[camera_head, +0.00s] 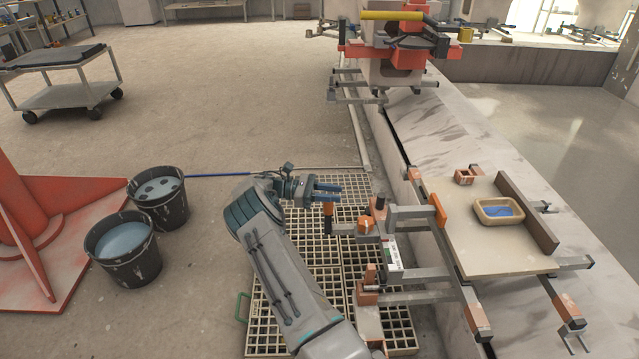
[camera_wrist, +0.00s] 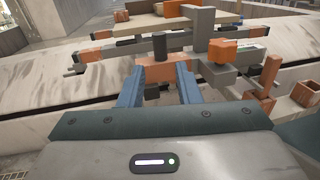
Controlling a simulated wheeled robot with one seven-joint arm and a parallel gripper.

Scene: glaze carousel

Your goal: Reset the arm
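My gripper (camera_head: 338,192) is held out above the floor grating, at the left of the carousel fixture's arms. In the wrist view its two blue fingers (camera_wrist: 158,75) stand apart with a gap between them and hold nothing that I can see. An orange clamp block (camera_wrist: 168,69) of the fixture shows just beyond the fingertips; I cannot tell whether they touch it. In the head view an orange-tipped bar end (camera_head: 328,222) is just below the fingers. My arm reaches up from the bottom of the head view.
The fixture's board (camera_head: 500,262) bears a tan tray (camera_head: 499,219) with something blue in it. Two buckets (camera_head: 123,245) of liquid stand at the left beside a red base (camera_head: 50,285). A cart (camera_head: 65,97) stands at the upper left.

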